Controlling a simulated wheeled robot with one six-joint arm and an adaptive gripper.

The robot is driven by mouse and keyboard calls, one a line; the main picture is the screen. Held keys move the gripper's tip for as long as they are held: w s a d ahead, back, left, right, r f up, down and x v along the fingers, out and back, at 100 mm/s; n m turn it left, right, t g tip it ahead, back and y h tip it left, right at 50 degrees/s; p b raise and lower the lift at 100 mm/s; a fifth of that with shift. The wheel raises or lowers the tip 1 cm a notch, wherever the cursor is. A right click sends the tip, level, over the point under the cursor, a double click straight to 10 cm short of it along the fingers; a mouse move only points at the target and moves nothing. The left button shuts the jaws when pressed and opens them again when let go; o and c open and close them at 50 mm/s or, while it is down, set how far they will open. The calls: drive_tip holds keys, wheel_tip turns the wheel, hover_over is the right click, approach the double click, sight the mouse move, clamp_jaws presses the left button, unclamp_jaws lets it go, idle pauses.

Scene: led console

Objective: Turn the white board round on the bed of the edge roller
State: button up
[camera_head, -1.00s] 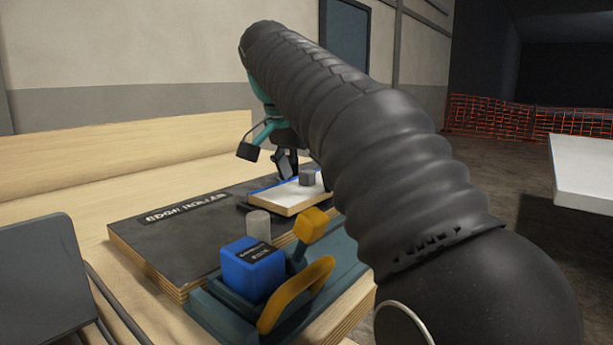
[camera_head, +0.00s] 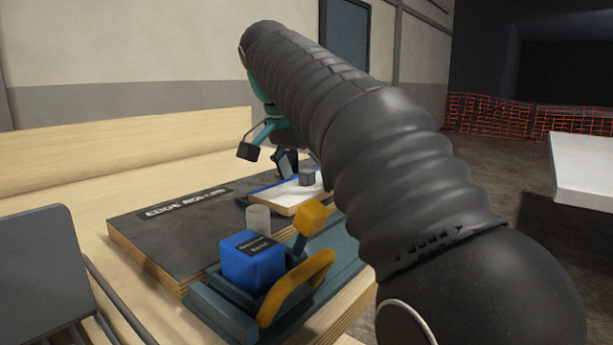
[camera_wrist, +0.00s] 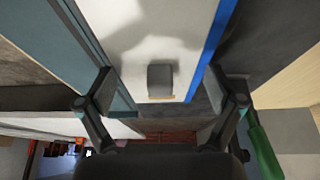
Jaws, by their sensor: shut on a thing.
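The white board (camera_head: 283,193) lies on the dark bed of the edge roller (camera_head: 185,228), at its far right end. It has a blue strip along one long edge, on the right in the wrist view, and a small grey block (camera_wrist: 160,79) on its top face. The board (camera_wrist: 150,25) passes between the two fingers of my gripper (camera_wrist: 163,92). The fingers are wide apart, one at each long edge, shut on the board. In the head view my gripper (camera_head: 286,162) is partly hidden behind my arm, as is the board's right end.
A blue block (camera_head: 252,262), a pale cylinder (camera_head: 258,219) and a yellow-handled lever (camera_head: 311,219) stand at the near end of the roller. A grey panel (camera_head: 40,265) is at the left. A white table (camera_head: 585,165) stands apart at the right.

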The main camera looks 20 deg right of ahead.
drive_tip(key=o, duration=1.1)
drive_tip(key=shift+r, duration=0.1)
drive_tip(key=v, duration=0.7)
drive_tip(key=shift+r, duration=0.2)
drive_tip(key=shift+s, duration=0.1)
